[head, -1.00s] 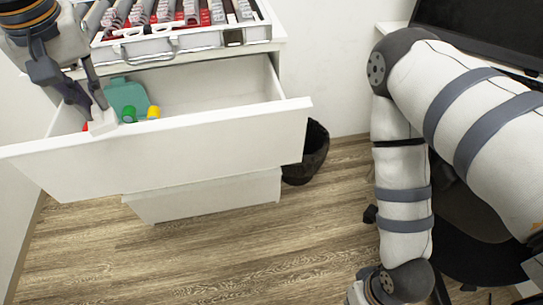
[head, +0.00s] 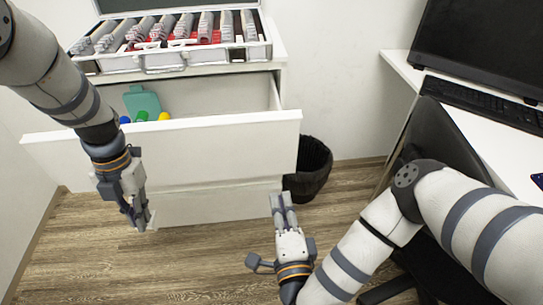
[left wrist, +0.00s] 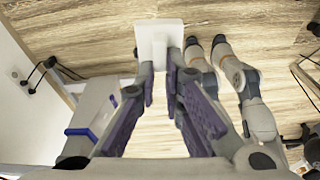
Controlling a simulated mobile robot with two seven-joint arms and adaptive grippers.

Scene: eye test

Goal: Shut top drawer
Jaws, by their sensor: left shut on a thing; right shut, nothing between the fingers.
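The top drawer (head: 215,142) of the white cabinet stands open. A teal case (head: 141,101) and small green (head: 142,116), yellow (head: 164,116) and blue (head: 125,119) things lie in it. My left gripper (head: 143,222) hangs in front of the drawer's left part, pointing down, below its top edge. In the left wrist view its fingertips (left wrist: 160,62) are shut on a small white block (left wrist: 158,36). Whether the arm touches the drawer front, I cannot tell. My right gripper (head: 283,204) is shut and empty, low in front of the cabinet's right side, apart from the drawer.
An open silver case (head: 165,62) with rows of lenses stands on the cabinet top. A lower drawer front (head: 205,205) is below. A black bin (head: 312,170) stands right of the cabinet. A desk with a keyboard (head: 485,103) and monitor is at right. Floor in front is free.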

